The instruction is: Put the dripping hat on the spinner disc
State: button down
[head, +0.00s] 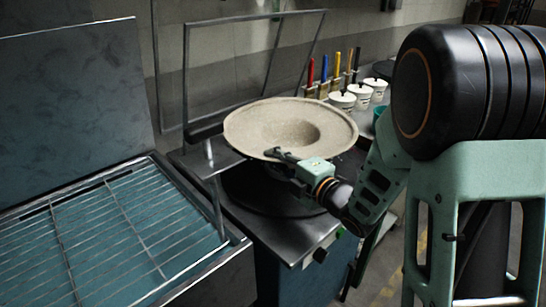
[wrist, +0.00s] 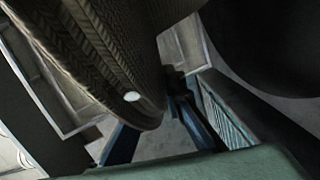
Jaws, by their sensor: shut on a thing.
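The hat (head: 292,110), pale grey-beige and wide-brimmed with its hollow facing up, is in the middle of the head view. My gripper (head: 280,154) is shut on the near edge of its brim. The hat is slightly tilted above a dark round disc (head: 240,190), which looks like the spinner disc and is partly hidden by the hat and gripper. I cannot tell whether the hat touches it. In the wrist view the hat (wrist: 95,50) is a dark, textured surface with a small whitish spot. No drips can be made out.
A basin with a wire rack (head: 105,235) and raised lid (head: 70,85) stands at left. A thin metal frame (head: 187,80) rises behind the hat. White lidded pots (head: 342,100) and colour-handled brushes (head: 324,68) stand behind it. Floor shows at lower right.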

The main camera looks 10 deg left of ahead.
jog(key=shift+f+b, duration=0.55)
jog(key=shift+b, duration=0.2)
dwell(0.4)
jog(key=c, duration=1.9)
grip_release()
jog(key=shift+s+d, duration=0.1)
